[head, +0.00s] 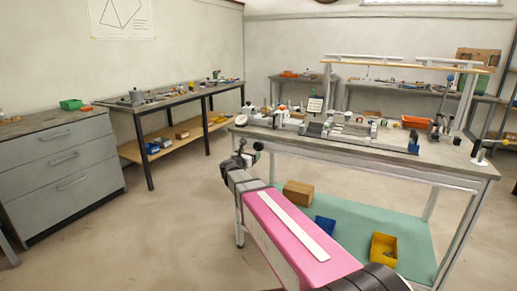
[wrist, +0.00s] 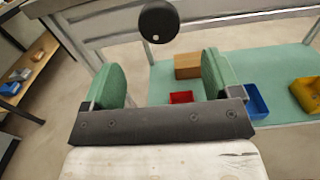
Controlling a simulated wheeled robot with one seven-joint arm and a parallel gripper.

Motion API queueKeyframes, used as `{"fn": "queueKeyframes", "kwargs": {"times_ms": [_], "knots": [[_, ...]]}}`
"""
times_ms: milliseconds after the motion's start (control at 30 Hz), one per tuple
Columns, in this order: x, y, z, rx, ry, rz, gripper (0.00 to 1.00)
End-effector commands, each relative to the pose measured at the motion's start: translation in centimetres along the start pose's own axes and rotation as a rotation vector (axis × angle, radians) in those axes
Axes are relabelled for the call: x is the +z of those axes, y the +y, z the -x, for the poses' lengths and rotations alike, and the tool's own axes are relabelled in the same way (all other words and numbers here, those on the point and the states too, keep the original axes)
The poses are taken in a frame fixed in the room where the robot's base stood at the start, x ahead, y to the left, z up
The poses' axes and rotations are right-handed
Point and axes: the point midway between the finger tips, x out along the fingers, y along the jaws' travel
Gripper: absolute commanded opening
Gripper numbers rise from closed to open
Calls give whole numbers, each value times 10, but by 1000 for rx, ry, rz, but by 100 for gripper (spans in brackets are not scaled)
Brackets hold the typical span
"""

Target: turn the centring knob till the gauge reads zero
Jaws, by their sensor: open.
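The centring knob, a round black knob (wrist: 158,22) with a small white dot near its lower edge, shows at the top of the wrist view. It sits at the bench's front edge, and in the head view the knob (head: 258,146) is small. My gripper (wrist: 163,72) is open, with its two green pads apart and nothing between them. In the wrist view the knob appears beyond the pads, between their lines, apart from both. In the head view my gripper (head: 243,155) is at the bench's left front corner. I cannot make out the gauge or its reading.
The workbench (head: 450,165) carries a jig with rails and several small parts. Its green lower shelf (head: 345,230) holds a cardboard box (head: 298,194), a blue bin (head: 325,227) and a yellow bin (head: 383,249). A grey drawer cabinet (head: 60,170) stands left. Floor between is clear.

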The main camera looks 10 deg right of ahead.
Motion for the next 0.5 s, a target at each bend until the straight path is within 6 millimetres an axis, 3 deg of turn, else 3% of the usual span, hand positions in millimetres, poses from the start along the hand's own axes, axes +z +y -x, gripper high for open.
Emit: {"fn": "queueKeyframes", "kwargs": {"times_ms": [500], "knots": [[0,2,-85,2,-1,4,84]]}}
